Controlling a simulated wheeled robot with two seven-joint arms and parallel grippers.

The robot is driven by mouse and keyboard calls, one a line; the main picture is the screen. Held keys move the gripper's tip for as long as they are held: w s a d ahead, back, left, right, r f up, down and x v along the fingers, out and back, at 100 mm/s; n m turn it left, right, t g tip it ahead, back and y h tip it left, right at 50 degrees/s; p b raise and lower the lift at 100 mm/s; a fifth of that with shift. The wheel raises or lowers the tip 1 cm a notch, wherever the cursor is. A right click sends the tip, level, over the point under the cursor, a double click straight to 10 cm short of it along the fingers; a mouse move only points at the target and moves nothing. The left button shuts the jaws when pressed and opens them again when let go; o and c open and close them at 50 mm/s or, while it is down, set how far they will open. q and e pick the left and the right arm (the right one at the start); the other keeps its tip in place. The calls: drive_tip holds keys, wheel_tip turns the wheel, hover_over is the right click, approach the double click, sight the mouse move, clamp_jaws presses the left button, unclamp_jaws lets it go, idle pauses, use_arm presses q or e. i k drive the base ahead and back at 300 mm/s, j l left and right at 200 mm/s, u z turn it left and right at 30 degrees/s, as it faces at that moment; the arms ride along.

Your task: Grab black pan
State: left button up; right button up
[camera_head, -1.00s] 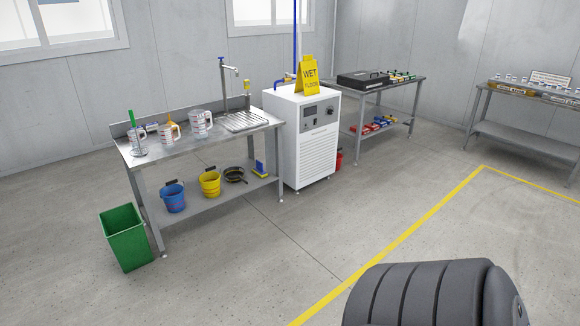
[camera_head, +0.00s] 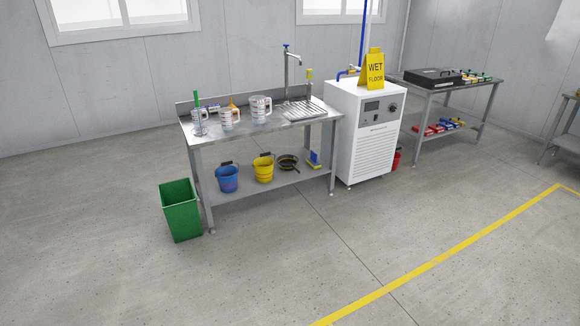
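The black pan (camera_head: 288,163) is a small, dark, round pan on the lower shelf (camera_head: 240,188) of the metal sink bench. It sits between the yellow bucket and a small blue and yellow item. The bench top is above it. Neither of my grippers shows in the head view, and the pan is some way off across the floor.
A blue bucket (camera_head: 227,178) and a yellow bucket (camera_head: 263,168) share the shelf. A green bin (camera_head: 180,210) stands left of the bench, a white cabinet (camera_head: 362,135) with a wet floor sign (camera_head: 375,70) right of it. The floor in front is clear.

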sight(286, 162)
drive_tip(key=i+l+z, duration=0.15)
drive_tip(key=i, duration=0.75)
drive_tip(key=i+j+z, duration=0.2)
drive_tip(key=i, duration=0.65)
drive_tip(key=i+z, duration=0.15)
drive_tip(key=i, duration=0.75)
drive_tip(key=i+j+z, duration=0.1)
drive_tip(key=i+j, duration=0.2)
drive_tip(key=i, duration=0.25)
drive_tip(key=i+j+z, duration=0.1)
drive_tip(key=i+j, duration=0.2)
drive_tip(key=i, duration=0.2)
drive_tip(key=i+j, duration=0.35)
drive_tip(key=i, duration=0.2)
drive_tip(key=z, duration=0.05)
